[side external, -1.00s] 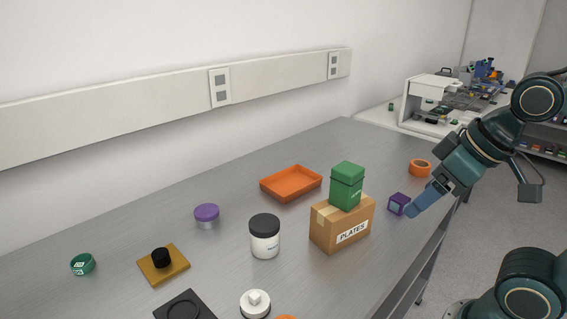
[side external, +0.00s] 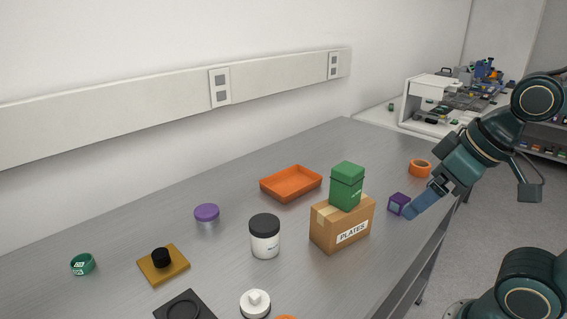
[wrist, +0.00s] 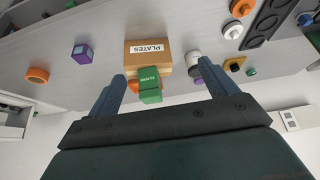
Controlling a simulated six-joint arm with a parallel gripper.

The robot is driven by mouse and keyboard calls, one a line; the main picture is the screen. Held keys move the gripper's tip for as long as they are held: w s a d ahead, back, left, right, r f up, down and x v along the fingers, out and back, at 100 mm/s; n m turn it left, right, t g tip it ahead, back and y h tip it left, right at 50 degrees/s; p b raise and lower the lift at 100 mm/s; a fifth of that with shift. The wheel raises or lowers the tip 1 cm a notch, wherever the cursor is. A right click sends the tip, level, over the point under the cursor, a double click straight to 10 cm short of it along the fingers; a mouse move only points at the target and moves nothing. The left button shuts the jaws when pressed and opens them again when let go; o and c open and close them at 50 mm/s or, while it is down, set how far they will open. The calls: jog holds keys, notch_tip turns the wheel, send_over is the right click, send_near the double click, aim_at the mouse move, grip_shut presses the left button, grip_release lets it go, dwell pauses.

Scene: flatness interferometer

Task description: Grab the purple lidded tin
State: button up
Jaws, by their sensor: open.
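The purple lidded tin (side external: 206,216), a short round tin with a purple lid and a silvery body, stands upright on the grey bench, left of centre in the side view. My gripper (side external: 420,206) is open and empty at the right of the bench, far from the tin. In the side view its fingers overlap the edge of a purple cube. The wrist view shows the two fingers (wrist: 163,72) spread apart.
A cardboard PLATES box (side external: 342,226) with a green tin (side external: 347,184) on top stands between my gripper and the purple tin. A black-lidded white jar (side external: 265,240), orange tray (side external: 291,184), purple cube (side external: 398,204) and orange tape roll (side external: 420,168) are around it.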

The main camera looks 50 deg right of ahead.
jog(key=w+a+r+n, duration=0.2)
jog(key=w+r, duration=0.3)
jog(key=w, duration=0.6)
jog(key=n+g+y, duration=0.2)
jog(key=n+y, duration=0.1)
jog(key=n, duration=0.2)
send_over(205, 210)
jog(key=s+d, duration=0.3)
jog(key=s, duration=0.1)
notch_tip(205, 210, down, 13)
jog(key=shift+s, duration=0.1)
jog(key=shift+f, duration=0.1)
jog(key=shift+x, duration=4.2)
